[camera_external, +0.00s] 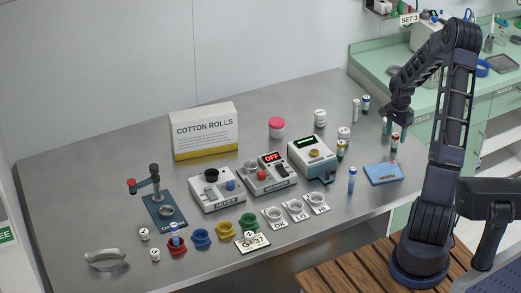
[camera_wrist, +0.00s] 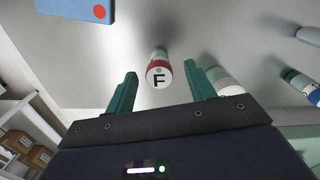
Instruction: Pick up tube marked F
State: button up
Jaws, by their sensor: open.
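The tube marked F (camera_wrist: 158,68) shows in the wrist view with a black F on its light cap and a red-brown band. It stands between and a little beyond my fingertips, apart from both. In the external view, a tube with a dark red band (camera_external: 395,144) stands near the right table edge below my gripper and looks like the same one; its letter is not readable there. My gripper (camera_wrist: 160,72) is open and empty; it also shows in the external view (camera_external: 396,128).
A blue tray (camera_external: 383,173) lies in front. Other tubes (camera_external: 361,106) stand behind. The grey table (camera_external: 110,155) holds several devices to the left.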

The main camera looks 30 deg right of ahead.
aim_at(396, 134)
jog(key=shift+f, duration=1.6)
jog(key=c, duration=1)
jog(key=shift+r, duration=0.1)
jog(key=shift+c, duration=0.2)
